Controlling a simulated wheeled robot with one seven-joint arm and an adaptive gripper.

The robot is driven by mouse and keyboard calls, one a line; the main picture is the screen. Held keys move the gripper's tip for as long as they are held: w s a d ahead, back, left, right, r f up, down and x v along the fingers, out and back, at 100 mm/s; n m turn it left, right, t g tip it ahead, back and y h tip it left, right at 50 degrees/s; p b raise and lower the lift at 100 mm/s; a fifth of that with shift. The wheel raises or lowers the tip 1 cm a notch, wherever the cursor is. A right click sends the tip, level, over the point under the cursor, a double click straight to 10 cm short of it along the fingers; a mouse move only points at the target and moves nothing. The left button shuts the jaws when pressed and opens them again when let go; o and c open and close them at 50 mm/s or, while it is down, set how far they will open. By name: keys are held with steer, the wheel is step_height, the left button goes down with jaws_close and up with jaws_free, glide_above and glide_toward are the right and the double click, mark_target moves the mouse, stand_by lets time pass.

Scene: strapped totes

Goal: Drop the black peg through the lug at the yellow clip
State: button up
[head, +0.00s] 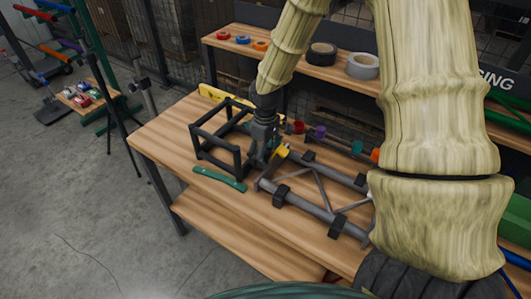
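My gripper (258,160) points down from my arm, just left of the yellow clip and next to the black open box frame (203,143). The gripper is dark and small here, so I cannot tell whether its fingers are open or shut. I cannot make out the black peg; it may be hidden by the gripper or blend with it. The lug at the clip is too small to tell apart.
A yellow level (222,96) lies behind the black box frame. Several coloured pieces line the back. A shelf (310,66) above holds tape rolls. My arm covers the bench's right side.

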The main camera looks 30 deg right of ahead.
steer(key=shift+r, duration=0.1)
step_height(320, 180, up, 12)
stand_by(0.6)
steer(key=shift+d, duration=0.1)
